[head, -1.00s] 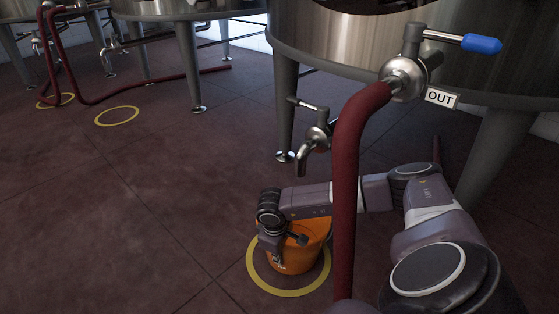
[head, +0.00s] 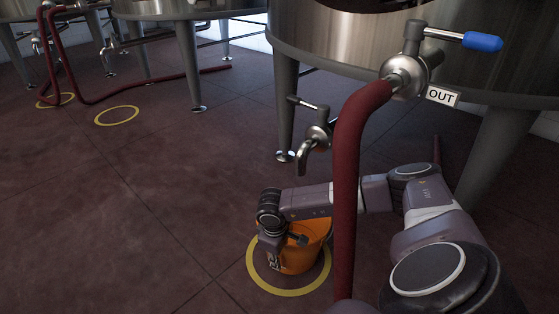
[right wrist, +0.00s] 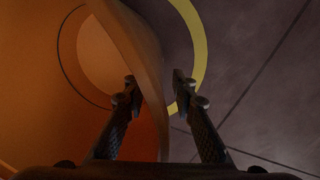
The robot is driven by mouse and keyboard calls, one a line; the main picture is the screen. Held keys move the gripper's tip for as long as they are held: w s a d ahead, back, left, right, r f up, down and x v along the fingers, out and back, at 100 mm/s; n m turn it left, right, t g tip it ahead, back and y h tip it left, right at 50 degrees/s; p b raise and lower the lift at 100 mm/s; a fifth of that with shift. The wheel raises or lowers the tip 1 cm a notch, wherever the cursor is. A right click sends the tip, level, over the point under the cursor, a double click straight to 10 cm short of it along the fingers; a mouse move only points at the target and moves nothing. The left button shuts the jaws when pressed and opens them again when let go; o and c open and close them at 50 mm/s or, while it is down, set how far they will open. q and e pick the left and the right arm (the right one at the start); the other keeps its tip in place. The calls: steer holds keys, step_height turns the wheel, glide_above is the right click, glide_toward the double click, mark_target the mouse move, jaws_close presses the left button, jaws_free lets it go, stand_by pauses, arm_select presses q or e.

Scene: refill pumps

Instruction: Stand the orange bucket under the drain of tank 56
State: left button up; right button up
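The orange bucket (head: 304,259) stands upright on the floor inside a yellow ring (head: 290,292), below the small drain tap (head: 316,138) of the nearest tank (head: 330,38). No tank number is readable. My right gripper (head: 273,263) is at the bucket's near left rim, pointing down. In the right wrist view, its fingers (right wrist: 155,92) straddle the bucket wall (right wrist: 145,55), one inside and one outside. A narrow gap shows between the outer finger and the wall. The bucket's inside looks empty. My left gripper is out of view.
A dark red hose (head: 347,190) hangs from the outlet valve (head: 405,72) beside the OUT sign (head: 441,97), in front of my right arm. Tank legs (head: 285,105) stand behind. Another yellow ring (head: 117,115) lies farther back.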

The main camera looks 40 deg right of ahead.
step_height(320, 180, up, 12)
steer(key=a, duration=0.1)
steer(key=shift+s+a, duration=0.25)
steer(key=shift+a, duration=0.1)
